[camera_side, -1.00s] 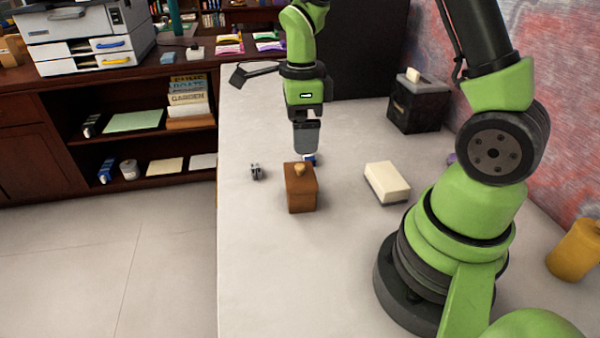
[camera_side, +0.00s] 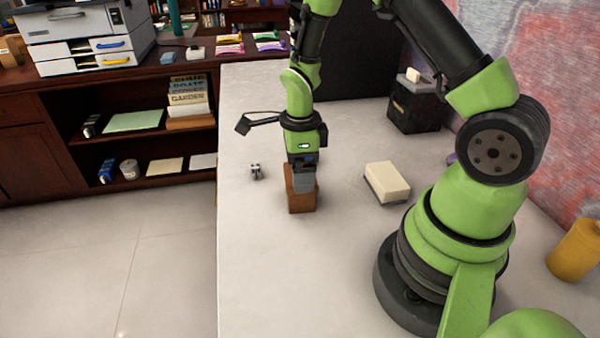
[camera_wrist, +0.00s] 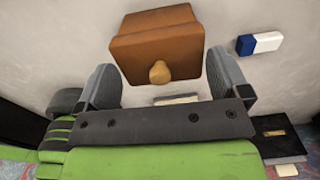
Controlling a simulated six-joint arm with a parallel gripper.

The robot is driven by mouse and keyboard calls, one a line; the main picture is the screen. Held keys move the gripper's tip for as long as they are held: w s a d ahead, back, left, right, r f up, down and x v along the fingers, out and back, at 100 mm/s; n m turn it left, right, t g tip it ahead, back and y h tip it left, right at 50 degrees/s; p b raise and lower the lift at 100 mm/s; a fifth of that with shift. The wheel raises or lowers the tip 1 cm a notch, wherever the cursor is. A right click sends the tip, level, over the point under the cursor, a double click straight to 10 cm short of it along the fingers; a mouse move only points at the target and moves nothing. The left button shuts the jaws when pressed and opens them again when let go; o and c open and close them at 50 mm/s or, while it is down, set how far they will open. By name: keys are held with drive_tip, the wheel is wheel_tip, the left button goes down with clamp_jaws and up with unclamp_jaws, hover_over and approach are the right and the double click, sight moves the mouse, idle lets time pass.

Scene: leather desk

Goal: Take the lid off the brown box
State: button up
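The brown box (camera_side: 302,203) stands on the light desk, and my gripper (camera_side: 303,180) is right at its top in the side view, covering its knob. In the wrist view the box (camera_wrist: 155,27) shows with its lid on and a round tan knob (camera_wrist: 159,72) on the lid. The two fingers of my gripper (camera_wrist: 162,88) are spread wide apart in the wrist view, one to each side of the knob. Nothing is between them in contact, and the knob stands clear of both fingers.
A blue and white eraser (camera_wrist: 259,43) lies beside the box. A cream-topped box (camera_side: 387,182) stands to the right and a small metal object (camera_side: 256,171) to the left. A black box (camera_side: 416,108) stands at the back right. The front of the desk is clear.

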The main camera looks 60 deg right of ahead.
drive_tip(key=c, duration=0.4)
drive_tip(key=shift+r, duration=0.15)
wheel_tip(320, 180, up, 9)
drive_tip(key=shift+f, duration=0.1)
drive_tip(key=shift+r, duration=0.3)
drive_tip(key=shift+a+r, duration=0.1)
drive_tip(key=shift+a, duration=0.05)
drive_tip(key=s+a+f+n, duration=0.1)
drive_tip(key=a+f+n, duration=0.3)
drive_tip(key=a+n, duration=0.5)
drive_tip(key=n, duration=1)
hover_over(275, 256)
wheel_tip(275, 256, down, 7)
drive_tip(key=shift+s+f, duration=0.1)
drive_tip(key=shift+f, duration=2.45)
